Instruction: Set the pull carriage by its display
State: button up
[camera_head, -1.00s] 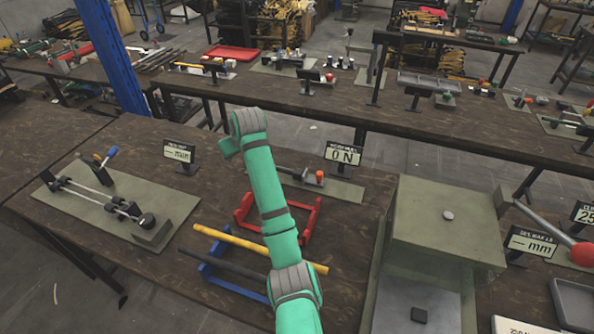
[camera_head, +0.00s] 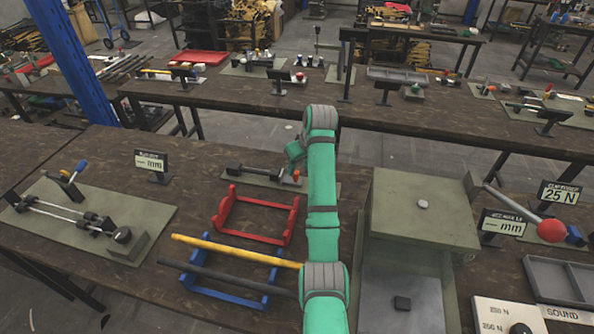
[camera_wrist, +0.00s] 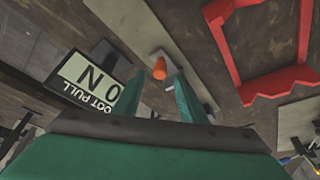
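A small orange knob (camera_head: 296,174) stands at the right end of a dark bar with blocks on a thin green-grey plate (camera_head: 262,185). In the wrist view the orange knob (camera_wrist: 159,69) is just beyond my gripper (camera_wrist: 160,84). The two green fingers are apart with nothing between them, and the knob appears ahead of their tips, not held. The pull display (camera_wrist: 92,85) reads 0 N, upside down, left of the fingers in the wrist view. In the head view my arm hides that display and the fingertips.
A red cradle (camera_head: 278,238) and a blue rack (camera_head: 194,286) with yellow and black rods lie in front. A rail device on a plate (camera_head: 157,212) is at left.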

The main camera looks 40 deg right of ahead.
aim_at(296, 172)
jog(key=shift+x, duration=1.7)
grip_shut()
jog(key=shift+s+d+r, duration=0.1)
jog(key=shift+s+d, duration=0.1)
jog(key=shift+d, duration=0.2)
jog(key=shift+s, duration=0.2)
jog(key=shift+s+d, duration=1.15)
jog(key=shift+s, duration=0.05)
jog(key=shift+c, duration=1.2)
grip_release()
jog(key=shift+o, duration=1.2)
jog(key=shift+w+a, duration=0.35)
jog(key=shift+a, duration=0.15)
